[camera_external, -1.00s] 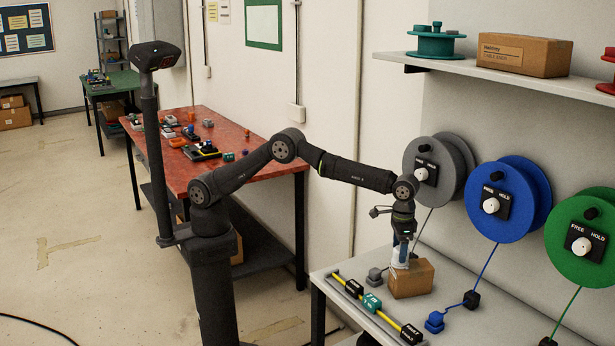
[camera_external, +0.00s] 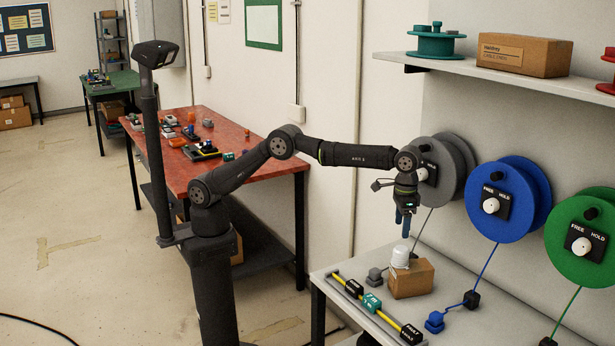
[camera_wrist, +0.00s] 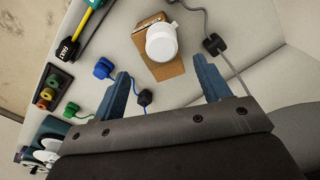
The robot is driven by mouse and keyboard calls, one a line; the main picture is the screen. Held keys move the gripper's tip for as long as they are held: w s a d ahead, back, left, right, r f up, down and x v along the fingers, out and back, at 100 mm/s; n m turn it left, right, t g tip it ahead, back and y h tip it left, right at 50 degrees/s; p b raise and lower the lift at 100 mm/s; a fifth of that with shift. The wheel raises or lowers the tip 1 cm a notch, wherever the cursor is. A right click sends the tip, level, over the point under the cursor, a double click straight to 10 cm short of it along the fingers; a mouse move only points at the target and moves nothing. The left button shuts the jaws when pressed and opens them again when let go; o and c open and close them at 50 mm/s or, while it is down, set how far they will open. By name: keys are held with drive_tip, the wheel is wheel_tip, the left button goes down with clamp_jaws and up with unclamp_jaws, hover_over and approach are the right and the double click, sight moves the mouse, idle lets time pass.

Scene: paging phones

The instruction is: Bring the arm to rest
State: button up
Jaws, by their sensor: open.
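My gripper (camera_external: 403,222) is raised in the air above the light bench, pointing down. In the wrist view its two blue fingers (camera_wrist: 165,88) stand wide apart with nothing between them. Below it, a white cylindrical piece (camera_external: 400,256) stands at the top of a small brown cardboard box (camera_external: 412,280) on the bench; it also shows in the wrist view (camera_wrist: 162,42). My gripper is clear of both. My arm reaches out to the right from its column.
Grey (camera_external: 461,168), blue (camera_external: 541,200) and green (camera_external: 598,240) reels hang on the wall close to my gripper. Their cords run down to plugs on the bench. A yellow-and-black bar (camera_external: 386,318) lies at the bench front. A shelf (camera_external: 470,70) juts out above.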

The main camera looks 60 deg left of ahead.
sight(399, 248)
wheel_tip(399, 248, down, 12)
drive_tip(key=shift+f, duration=0.1)
wheel_tip(399, 248, up, 3)
drive_tip(key=shift+f, duration=0.2)
drive_tip(key=shift+r, duration=0.75)
